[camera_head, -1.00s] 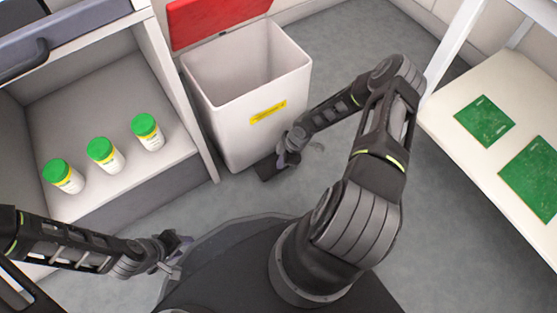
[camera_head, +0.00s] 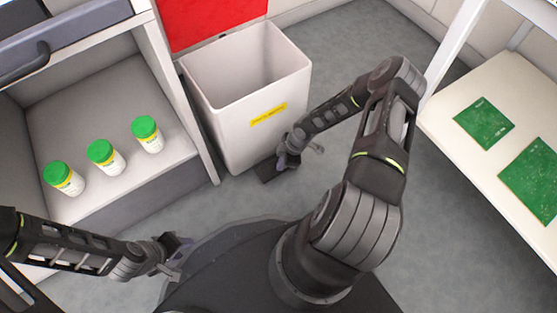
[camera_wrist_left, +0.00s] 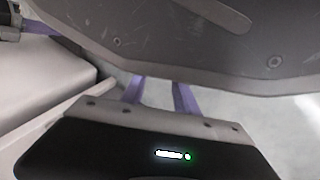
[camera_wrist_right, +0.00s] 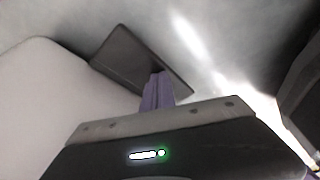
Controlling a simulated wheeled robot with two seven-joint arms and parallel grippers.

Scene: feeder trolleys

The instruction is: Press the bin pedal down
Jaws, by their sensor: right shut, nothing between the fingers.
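The white bin (camera_head: 225,120) with a yellow label stands on the floor, its red lid (camera_head: 215,18) raised and its inside showing empty. The dark pedal (camera_head: 265,171) sticks out at the foot of the bin; it also shows in the right wrist view (camera_wrist_right: 135,62). My right gripper (camera_head: 284,163) is shut and empty, its fingertips at the pedal and overlapping it in the right wrist view. Whether they press on it is hard to tell. My left gripper (camera_head: 180,257) is near my base, away from the bin; its two fingers (camera_wrist_left: 160,95) stand apart with nothing between them.
A shelf unit (camera_head: 85,75) at the left holds three green-capped bottles (camera_head: 106,157). A white shelf (camera_head: 465,165) at the right carries green circuit boards (camera_head: 484,124). Grey floor is free between the bin and the right shelf.

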